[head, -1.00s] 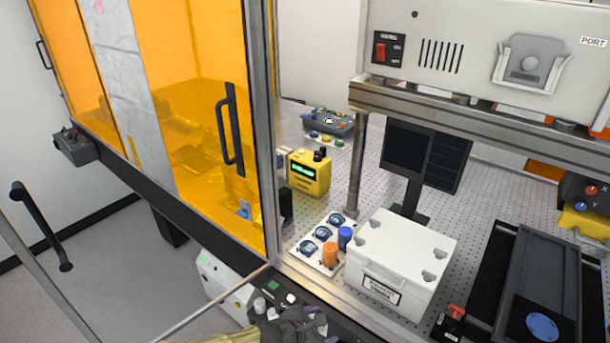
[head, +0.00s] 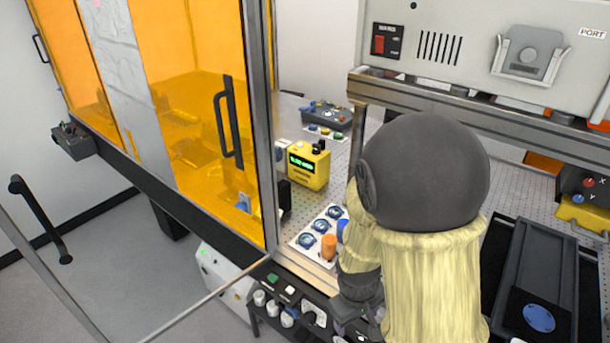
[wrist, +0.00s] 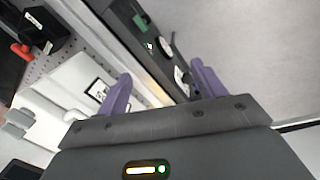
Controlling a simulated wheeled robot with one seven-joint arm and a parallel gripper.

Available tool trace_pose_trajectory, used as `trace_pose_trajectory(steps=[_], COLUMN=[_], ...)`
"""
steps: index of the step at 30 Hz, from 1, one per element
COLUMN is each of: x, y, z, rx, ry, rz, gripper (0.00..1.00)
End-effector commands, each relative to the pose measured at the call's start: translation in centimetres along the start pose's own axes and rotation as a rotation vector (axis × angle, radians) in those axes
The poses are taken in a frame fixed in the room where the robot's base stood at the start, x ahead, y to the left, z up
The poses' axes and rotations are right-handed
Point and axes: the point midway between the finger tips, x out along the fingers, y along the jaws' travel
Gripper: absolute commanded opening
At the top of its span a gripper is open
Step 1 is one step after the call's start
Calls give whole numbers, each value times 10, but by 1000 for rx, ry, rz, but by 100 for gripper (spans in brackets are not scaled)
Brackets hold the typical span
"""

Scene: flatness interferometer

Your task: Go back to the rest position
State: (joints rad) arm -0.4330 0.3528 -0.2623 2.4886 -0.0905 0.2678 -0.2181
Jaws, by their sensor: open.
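My gripper (wrist: 160,92) shows in the wrist view with two purple fingers spread apart and nothing between them. It is open and hangs near the bench's front edge, with the control strip and floor beyond the fingers. In the head view my arm, with a dark rounded joint and a pale yellow sleeve, stands in front of the bench. The fingertips are hidden there. The white labelled box (wrist: 70,85) is left of the fingers in the wrist view and is covered by my arm in the head view.
A white plate (head: 304,246) with blue round parts and an orange cap lies left of my arm. A yellow meter (head: 308,168) stands behind it. An orange glazed enclosure (head: 200,130) is at left. A grey overhead housing (head: 460,50) and a black rail stage (head: 545,270) are at right.

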Motion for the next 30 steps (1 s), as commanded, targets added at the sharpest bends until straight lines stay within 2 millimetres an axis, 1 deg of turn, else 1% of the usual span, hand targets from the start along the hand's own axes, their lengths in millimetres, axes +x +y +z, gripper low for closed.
trace_pose_trajectory(steps=[1, 6, 9, 12, 16, 30], x=[-12, -46, -64, -76, -81, -81], y=[6, 21, 30, 35, 38, 37], z=[3, 14, 23, 30, 34, 33], rx=[69, 281, 394, 470, 507, 504], ry=[30, 110, 150, 178, 189, 188], rz=[-14, -49, -57, -59, -59, -60], gripper=[69, 69, 69, 69, 69, 69])
